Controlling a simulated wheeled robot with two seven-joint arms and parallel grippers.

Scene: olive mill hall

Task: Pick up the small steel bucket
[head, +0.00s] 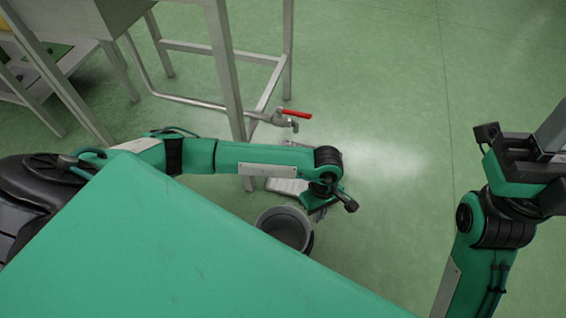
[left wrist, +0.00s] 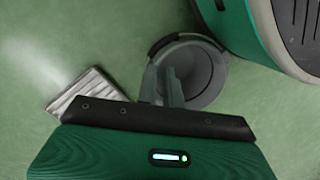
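The small steel bucket (head: 283,228) stands on the green floor in the head view, partly covered by my teal body in front. In the left wrist view the bucket (left wrist: 205,75) shows from above, open and apparently empty, with a dark curved band along its upper rim. My left gripper (head: 318,207) is low over the bucket's far right side. In the left wrist view the fingers of the left gripper (left wrist: 168,82) overlap the bucket's left rim. I cannot tell if they are closed on it. My right arm is at the right, with its fingertips unclear.
A metal stand (head: 228,75) with legs and crossbars is at the upper left. A valve with a red handle (head: 297,114) sticks out from it. A pale, ridged flat piece (left wrist: 85,95) lies beside the bucket. The floor to the right is clear.

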